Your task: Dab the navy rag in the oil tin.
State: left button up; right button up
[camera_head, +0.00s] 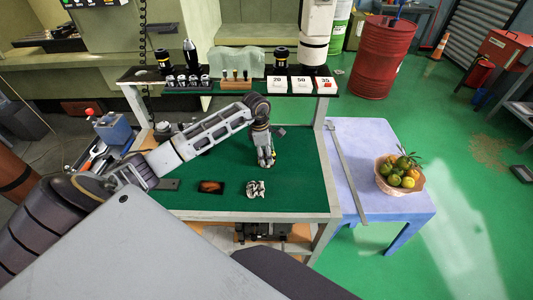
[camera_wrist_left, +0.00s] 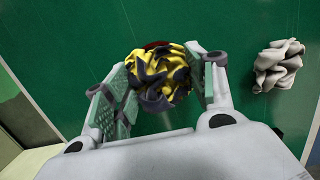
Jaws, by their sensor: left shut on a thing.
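My left gripper (camera_head: 266,160) is low over the green worktop, fingers pointing down. In the left wrist view the fingers (camera_wrist_left: 165,92) are shut on a crumpled yellow and dark, navy-looking rag (camera_wrist_left: 158,72). A little yellow also shows beside the fingers in the head view. A small dark red edge (camera_wrist_left: 156,44) peeks out behind the rag; I cannot tell what it belongs to. A second crumpled rag, whitish with dark patches (camera_head: 256,189), lies on the worktop nearer me; it also shows in the left wrist view (camera_wrist_left: 278,64). I cannot clearly identify the oil tin. My right gripper is out of view.
A flat dark rectangle with a brown middle (camera_head: 211,187) lies left of the whitish rag on the green worktop (camera_head: 300,180). A rear shelf holds tool holders and number cards (camera_head: 301,85). A blue table (camera_head: 400,208) with a fruit basket (camera_head: 383,181) stands right.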

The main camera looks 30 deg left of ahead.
pick_arm(q)
jog(key=shift+s+f, duration=0.1)
dwell(0.4)
jog(key=shift+r, duration=0.2)
jog(key=shift+r+p, duration=1.7)
jog(key=shift+r, duration=1.7)
jog(key=shift+d, duration=0.15)
